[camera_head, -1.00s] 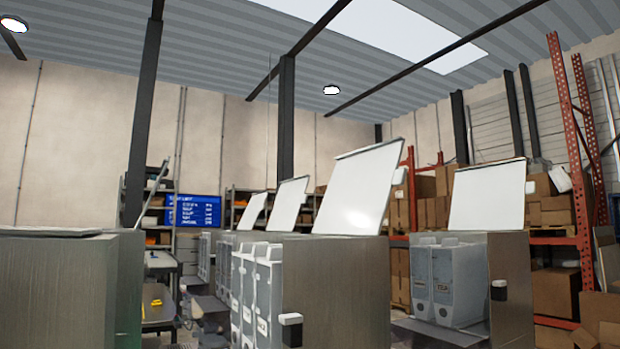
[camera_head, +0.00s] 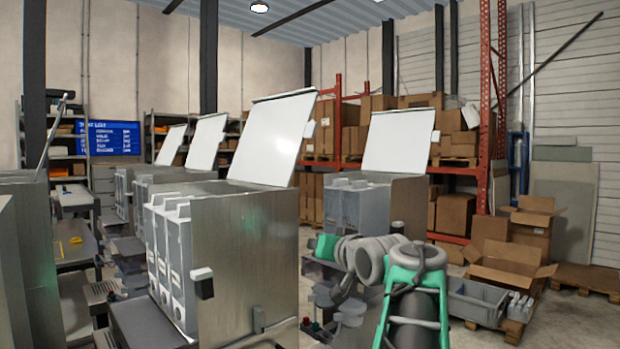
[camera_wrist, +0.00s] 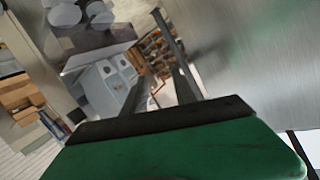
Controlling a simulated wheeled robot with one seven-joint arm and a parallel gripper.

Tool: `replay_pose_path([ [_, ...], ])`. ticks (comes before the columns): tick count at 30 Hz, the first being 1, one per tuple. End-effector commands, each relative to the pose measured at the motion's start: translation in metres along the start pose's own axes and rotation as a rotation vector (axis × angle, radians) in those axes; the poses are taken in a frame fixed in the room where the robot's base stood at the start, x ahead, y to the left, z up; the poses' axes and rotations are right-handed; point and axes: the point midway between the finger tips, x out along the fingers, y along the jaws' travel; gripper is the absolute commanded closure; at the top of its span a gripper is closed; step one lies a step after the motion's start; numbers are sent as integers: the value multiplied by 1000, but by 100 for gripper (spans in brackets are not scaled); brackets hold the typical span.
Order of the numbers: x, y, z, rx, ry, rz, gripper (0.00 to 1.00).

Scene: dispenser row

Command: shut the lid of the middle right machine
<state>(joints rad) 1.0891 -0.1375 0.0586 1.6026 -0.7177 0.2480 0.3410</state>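Several grey dispenser machines have raised white lids. In the head view the nearest full one, in the middle (camera_head: 250,255), has its lid (camera_head: 275,138) standing open, tilted back. A machine to its right (camera_head: 408,195) also has its lid (camera_head: 400,142) up. I cannot tell for sure which one the task names. My green and grey arm rises at the lower right, and its green hand (camera_head: 326,246) is by the middle machine's right side, away from both lids. In the wrist view my gripper (camera_wrist: 165,85) shows dark fingers with nothing clearly held; their opening is unclear.
A machine stands at the left edge (camera_head: 25,260), and more open machines stand behind. Cardboard boxes (camera_head: 455,215), a grey crate (camera_head: 475,300) and a red-framed rack (camera_head: 485,110) are at the right. Some floor shows between the right machine and the boxes.

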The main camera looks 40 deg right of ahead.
Motion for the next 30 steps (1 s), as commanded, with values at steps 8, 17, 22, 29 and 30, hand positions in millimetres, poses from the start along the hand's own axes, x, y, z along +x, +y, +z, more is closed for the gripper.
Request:
replay_pose_path([
  [8, -98, -64, -195, 82, 426, -390, 66],
  [17, -74, -92, -223, 140, 440, -446, 66],
  [22, -50, -102, -234, 138, 440, -443, 66],
  [29, -41, -104, -235, 136, 442, -439, 66],
  [30, -41, -104, -234, 136, 442, -439, 66],
])
